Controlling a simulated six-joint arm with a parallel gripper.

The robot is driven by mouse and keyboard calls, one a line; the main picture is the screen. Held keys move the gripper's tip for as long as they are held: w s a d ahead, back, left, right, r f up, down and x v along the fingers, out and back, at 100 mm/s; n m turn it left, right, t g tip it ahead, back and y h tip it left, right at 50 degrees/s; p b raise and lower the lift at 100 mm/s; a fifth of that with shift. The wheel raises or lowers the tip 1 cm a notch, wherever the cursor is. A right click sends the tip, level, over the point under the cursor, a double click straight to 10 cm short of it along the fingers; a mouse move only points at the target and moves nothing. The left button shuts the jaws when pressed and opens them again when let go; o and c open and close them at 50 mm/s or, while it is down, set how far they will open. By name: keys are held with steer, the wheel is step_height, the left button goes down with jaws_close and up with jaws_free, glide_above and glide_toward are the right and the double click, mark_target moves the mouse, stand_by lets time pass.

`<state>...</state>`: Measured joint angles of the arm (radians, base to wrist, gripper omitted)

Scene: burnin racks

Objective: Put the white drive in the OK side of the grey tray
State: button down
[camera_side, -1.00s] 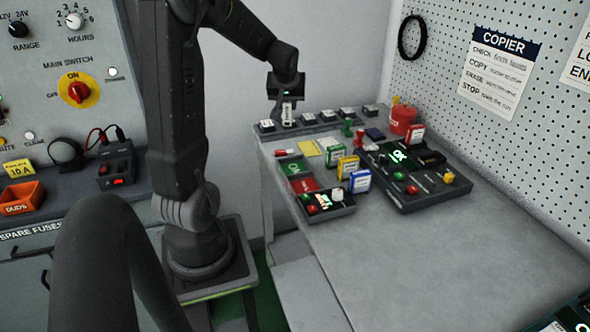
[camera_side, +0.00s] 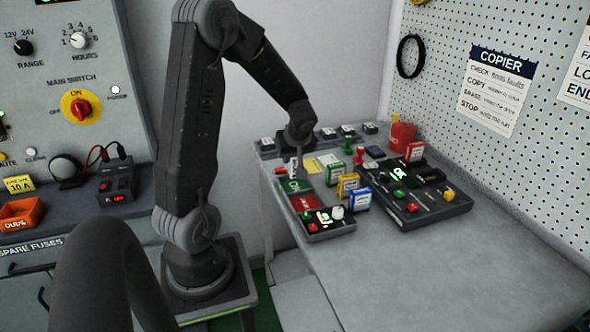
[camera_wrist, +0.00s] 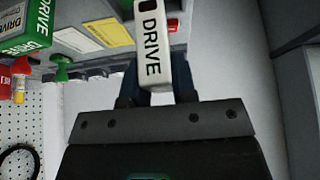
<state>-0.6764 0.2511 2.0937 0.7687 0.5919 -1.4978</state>
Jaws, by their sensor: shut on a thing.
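The white drive (camera_wrist: 152,50), marked DRIVE, is held between the dark fingers of my gripper (camera_wrist: 154,86) in the wrist view. In the side view the drive (camera_side: 293,166) hangs upright below my gripper (camera_side: 298,150). It appears over or just above the green side, marked OK, of the grey tray (camera_side: 289,190); I cannot tell whether it touches. The tray's red side (camera_side: 304,203) lies nearer the camera and looks empty. The drive's lower end is hard to make out.
A dark button box (camera_side: 328,228) stands in front of the tray. Green, yellow and blue drive boxes (camera_side: 348,185) stand to the right, beside the copier unit (camera_side: 405,210). A rack of drives (camera_side: 325,136) runs along the back. The front of the bench is clear.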

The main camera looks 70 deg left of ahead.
steer(key=shift+w+d+f, duration=0.15)
steer(key=shift+w+f, duration=0.3)
steer(key=shift+w, duration=0.05)
steer(key=shift+f, duration=1.85)
steer(key=shift+f, duration=0.1)
steer(key=c, duration=0.9)
jaws_free()
steer(key=v, duration=1.2)
steer(key=s+d+r+m+t+h, duration=0.2)
steer(key=s+d+r+m, duration=0.1)
steer(key=d+m, duration=0.3)
steer(key=s+d+r+m+t+h, duration=0.1)
steer(key=s+d+r+m+h, duration=0.1)
steer(key=d+m, duration=0.4)
steer(key=s+d+r+m+t+h, duration=0.2)
steer(key=d+m, duration=0.4)
steer(key=d, duration=0.7)
steer(key=shift+s+d+r+t, duration=0.1)
steer(key=shift+s+r+t, duration=0.2)
steer(key=shift+s+r, duration=0.65)
